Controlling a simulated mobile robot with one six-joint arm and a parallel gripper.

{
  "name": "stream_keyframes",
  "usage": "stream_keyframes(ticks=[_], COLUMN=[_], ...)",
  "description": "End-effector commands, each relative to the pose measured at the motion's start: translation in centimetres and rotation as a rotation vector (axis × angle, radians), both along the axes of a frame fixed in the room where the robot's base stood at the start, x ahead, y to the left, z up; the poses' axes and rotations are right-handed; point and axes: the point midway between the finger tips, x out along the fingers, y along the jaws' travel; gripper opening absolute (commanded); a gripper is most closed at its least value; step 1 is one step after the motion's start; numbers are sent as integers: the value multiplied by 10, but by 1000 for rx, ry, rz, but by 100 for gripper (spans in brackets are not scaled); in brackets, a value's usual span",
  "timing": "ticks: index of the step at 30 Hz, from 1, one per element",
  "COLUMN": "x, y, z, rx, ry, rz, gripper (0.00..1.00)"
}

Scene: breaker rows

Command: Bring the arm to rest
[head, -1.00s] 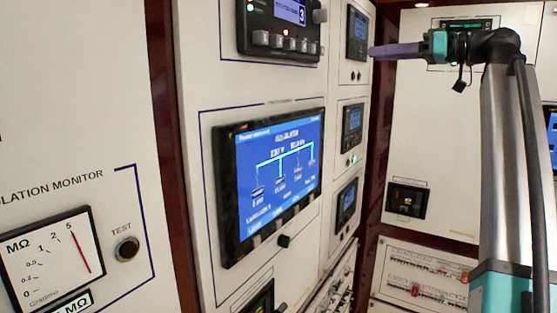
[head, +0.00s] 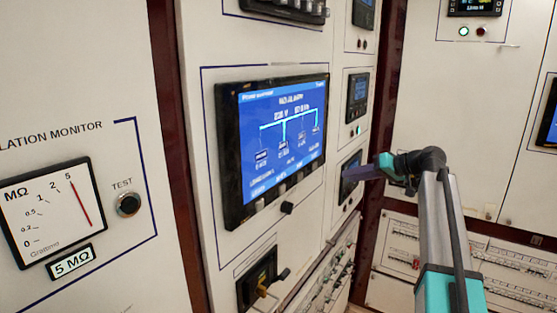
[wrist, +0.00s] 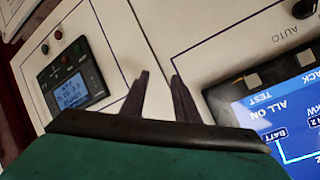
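My arm (head: 440,220) rises from the lower right of the head view, with its wrist bent over to the left. My gripper (head: 354,172) points left, in front of the lowest small screen in the narrow panel column. I cannot tell its exact distance from the panel. In the wrist view my gripper (wrist: 160,74) shows two dark fingers with a gap between them. Nothing is held between the fingers.
A large blue display (head: 275,145) is on the left panel, with a rotary handle (head: 262,283) below it. The insulation meter (head: 55,210) is at far left. Breaker rows (head: 500,265) line the lower right. The wrist view shows a small meter (wrist: 72,85) at left.

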Motion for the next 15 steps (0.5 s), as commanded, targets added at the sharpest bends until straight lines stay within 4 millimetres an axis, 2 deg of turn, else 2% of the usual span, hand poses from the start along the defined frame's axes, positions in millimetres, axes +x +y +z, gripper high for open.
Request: stream_keyframes(ticks=[1,3,8,15], x=[-2,-4,-11,-34], y=[5,9,20,37], z=[-28,-61,-135,-242], rx=[-4,-12,-34,-76], ry=[35,79,179,326], rz=[-6,-15,-33,-56], gripper=[28,28,28,28])
